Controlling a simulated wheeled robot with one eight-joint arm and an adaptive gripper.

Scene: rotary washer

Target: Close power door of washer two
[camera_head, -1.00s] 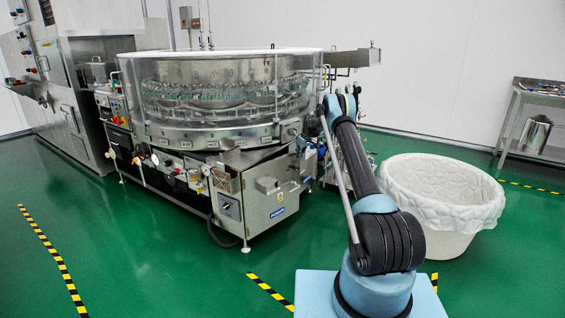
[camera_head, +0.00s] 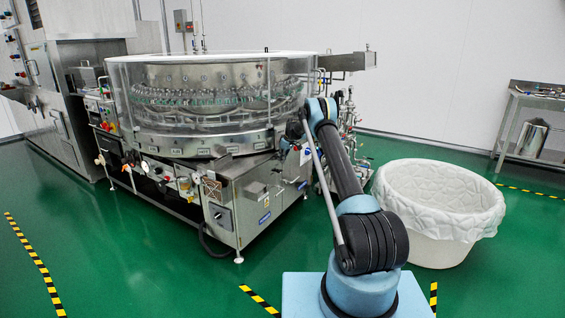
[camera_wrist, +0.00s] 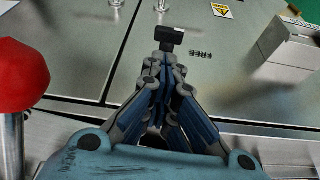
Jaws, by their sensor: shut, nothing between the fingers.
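The rotary washer (camera_head: 205,135) stands left of centre in the head view, with a clear-walled round drum. Its lower steel cabinet (camera_head: 238,222) has a switch plate and a box on its faces. I cannot tell for sure which panel is the power door. My arm reaches to the washer's right side, and my gripper is hard to make out there. In the wrist view my gripper (camera_wrist: 168,42) is shut and empty, with its fingertips over a steel panel (camera_wrist: 222,85) marked "FREE". Contact with the panel cannot be told.
A red knob (camera_wrist: 20,78) stands close on the left in the wrist view, and a steel box (camera_wrist: 288,50) is at the right. A white lined bin (camera_head: 440,205) stands right of my arm. A steel table (camera_head: 535,115) is at the far right. Green floor is clear at front left.

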